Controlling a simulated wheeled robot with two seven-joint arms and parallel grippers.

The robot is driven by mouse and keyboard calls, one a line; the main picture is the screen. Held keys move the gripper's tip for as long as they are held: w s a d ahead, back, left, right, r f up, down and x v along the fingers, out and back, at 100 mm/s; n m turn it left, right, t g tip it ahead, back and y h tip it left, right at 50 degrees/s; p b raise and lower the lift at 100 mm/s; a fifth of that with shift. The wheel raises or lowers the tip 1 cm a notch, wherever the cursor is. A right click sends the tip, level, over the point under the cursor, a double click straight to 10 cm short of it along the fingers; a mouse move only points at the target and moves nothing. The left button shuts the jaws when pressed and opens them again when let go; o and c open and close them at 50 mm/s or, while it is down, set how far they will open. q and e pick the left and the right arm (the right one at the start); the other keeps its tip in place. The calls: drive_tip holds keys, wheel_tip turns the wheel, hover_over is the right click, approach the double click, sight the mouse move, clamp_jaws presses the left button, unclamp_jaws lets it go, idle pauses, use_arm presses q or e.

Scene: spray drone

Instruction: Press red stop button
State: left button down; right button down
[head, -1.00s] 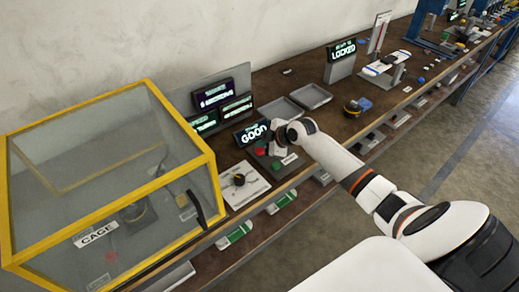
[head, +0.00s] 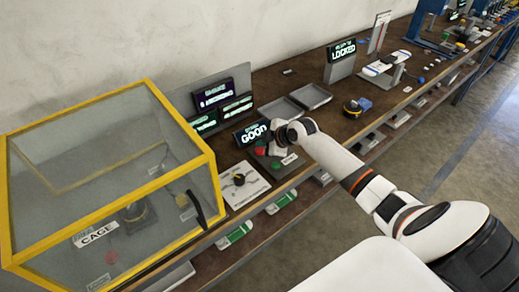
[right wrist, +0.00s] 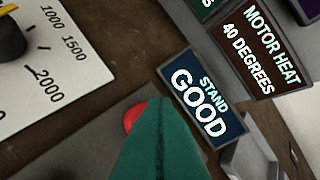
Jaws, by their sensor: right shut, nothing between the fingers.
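The red button (head: 260,152) sits on a grey plate on the bench, in front of the lit "STAND GOOD" sign (head: 251,133). In the right wrist view the red button (right wrist: 131,117) shows only in part, its right side hidden behind my fingers. My right gripper (head: 273,148) is over the plate close beside the button. In the right wrist view its green fingers (right wrist: 160,128) are shut together with nothing between them. I cannot tell whether they touch the button. My left gripper is not in view.
A dial panel (head: 241,184) lies left of the button. A yellow-framed clear cage (head: 100,235) stands further left. Lit signs, including "MOTOR HEAT 40 DEGREES" (right wrist: 250,45), stand behind. Grey trays (head: 311,96) lie beyond, and the bench's front edge is close below my arm.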

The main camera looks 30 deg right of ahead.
sight(262, 151)
drive_tip(key=shift+f, duration=0.1)
drive_tip(key=shift+f+b, duration=0.7)
drive_tip(key=shift+f, duration=0.2)
idle(0.6)
idle(0.3)
drive_tip(key=shift+r+p, duration=0.75)
drive_tip(key=shift+r, duration=0.2)
wheel_tip(262, 151, up, 5)
drive_tip(key=p, duration=0.4)
drive_tip(key=shift+r, duration=0.1)
